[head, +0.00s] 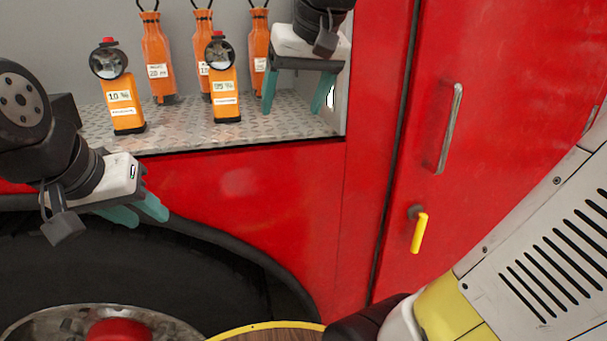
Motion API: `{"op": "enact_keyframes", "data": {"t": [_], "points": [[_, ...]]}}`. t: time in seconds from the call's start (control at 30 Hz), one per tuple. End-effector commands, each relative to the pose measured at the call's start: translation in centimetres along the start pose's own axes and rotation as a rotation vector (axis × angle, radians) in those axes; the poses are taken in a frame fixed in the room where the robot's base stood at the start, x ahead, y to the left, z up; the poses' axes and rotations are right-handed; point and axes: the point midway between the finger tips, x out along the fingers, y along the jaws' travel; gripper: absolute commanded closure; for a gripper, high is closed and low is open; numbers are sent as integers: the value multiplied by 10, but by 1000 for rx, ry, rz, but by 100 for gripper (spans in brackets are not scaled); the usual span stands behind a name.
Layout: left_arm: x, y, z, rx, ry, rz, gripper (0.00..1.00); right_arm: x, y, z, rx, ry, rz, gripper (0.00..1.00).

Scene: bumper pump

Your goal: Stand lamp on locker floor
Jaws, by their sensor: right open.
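Two orange lamps with round dark heads and white labels stand upright on the locker floor (180,138), a grey tread-plate surface. One lamp (122,108) is at the left, near the front edge; the other lamp (226,100) is further right. My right gripper (296,107) is open and empty, pointing down inside the locker, to the right of the right lamp and apart from it. My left gripper (136,213) is outside the locker, below and in front of the left lamp, over the wheel arch. Nothing shows in it; its finger gap is unclear.
Several orange bottles with dark loops (158,60) stand behind the lamps. The locker's right wall is close to my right gripper. A red door with a metal handle (450,128) and a yellow lever (419,232) is at the right. A tyre (180,270) is below.

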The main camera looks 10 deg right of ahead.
Motion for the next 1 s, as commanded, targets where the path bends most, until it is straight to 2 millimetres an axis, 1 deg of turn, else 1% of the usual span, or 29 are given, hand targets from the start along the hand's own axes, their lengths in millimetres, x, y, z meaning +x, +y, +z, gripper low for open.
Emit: {"op": "enact_keyframes", "data": {"t": [0.03, 0.1, 0.2, 0.3, 0.33, 0.4, 0.47, 1.0], "points": [[0, 0, 0, 0, 0, 0, 64, 10, 8, 31, 13, 10, -8, 24], [0, 0, 0, 0, 0, 0, 64, 26, 14, 64, 23, 30, -19, 24], [0, 0, 0, 0, 0, 0, 64, 46, 19, 104, 37, 52, -29, 24], [0, 0, 0, 0, 0, 0, 64, 60, 21, 130, 47, 68, -34, 24], [0, 0, 0, 0, 0, 0, 64, 63, 21, 136, 50, 70, -34, 24], [0, 0, 0, 0, 0, 0, 64, 67, 22, 143, 52, 76, -35, 24], [0, 0, 0, 0, 0, 0, 64, 69, 22, 146, 53, 76, -36, 24], [0, 0, 0, 0, 0, 0, 64, 69, 21, 146, 53, 75, -36, 24]]}}
